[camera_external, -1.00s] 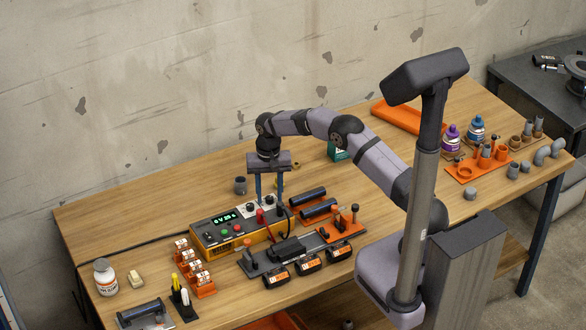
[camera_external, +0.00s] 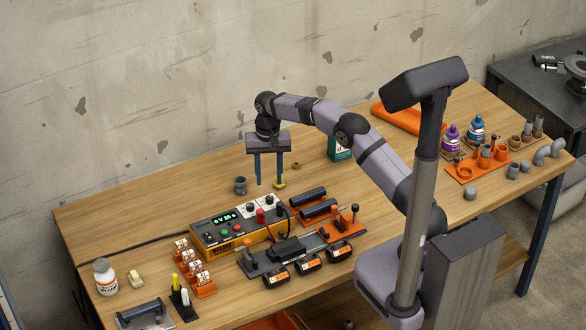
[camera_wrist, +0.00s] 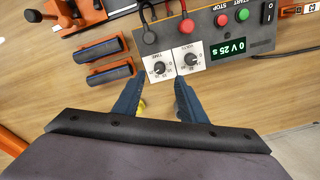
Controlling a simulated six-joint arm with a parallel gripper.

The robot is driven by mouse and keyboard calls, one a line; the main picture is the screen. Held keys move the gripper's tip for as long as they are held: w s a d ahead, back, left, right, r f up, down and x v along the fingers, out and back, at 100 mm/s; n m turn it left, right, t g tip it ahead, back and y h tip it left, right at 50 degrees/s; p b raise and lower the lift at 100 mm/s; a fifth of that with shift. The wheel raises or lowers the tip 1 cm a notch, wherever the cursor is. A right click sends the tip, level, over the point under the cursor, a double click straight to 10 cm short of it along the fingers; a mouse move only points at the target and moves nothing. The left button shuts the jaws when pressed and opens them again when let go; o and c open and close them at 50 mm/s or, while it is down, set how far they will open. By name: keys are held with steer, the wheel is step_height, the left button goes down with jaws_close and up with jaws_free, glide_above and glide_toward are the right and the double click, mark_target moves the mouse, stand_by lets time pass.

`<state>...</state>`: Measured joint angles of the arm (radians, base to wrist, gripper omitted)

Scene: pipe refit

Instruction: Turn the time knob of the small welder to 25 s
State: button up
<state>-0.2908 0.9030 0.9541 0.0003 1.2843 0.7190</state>
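The small welder (camera_external: 238,232) is a yellow and grey box on the bench. Its green display reads "0 V 25 s" in the wrist view (camera_wrist: 228,48). Two black knobs sit on white dial plates at one end of its panel: one nearer the display (camera_wrist: 190,59) and one farther from it (camera_wrist: 158,68).
Red and black leads plug into the welder beside the knobs. Black pipes in orange holders (camera_external: 318,209) lie to its right. A clamp fixture (camera_external: 290,248) and batteries (camera_external: 309,263) stand in front. A grey fitting (camera_external: 240,185) and a small yellow item (camera_external: 280,184) are behind it.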

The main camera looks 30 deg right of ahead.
mark_target(270, 197)
steer(key=shift+r+p, duration=0.25)
steer(key=shift+p, duration=0.2)
steer(key=p, duration=0.2)
steer(key=shift+r+m+p, duration=0.25)
steer(key=shift+m+p, duration=0.1)
steer(key=shift+m, duration=0.05)
steer(key=shift+f+m+p, duration=0.15)
steer(key=shift+m+p, duration=0.15)
steer(key=shift+p, duration=0.65)
steer(key=shift+f+p, duration=1.4)
steer(key=shift+f, duration=2.55)
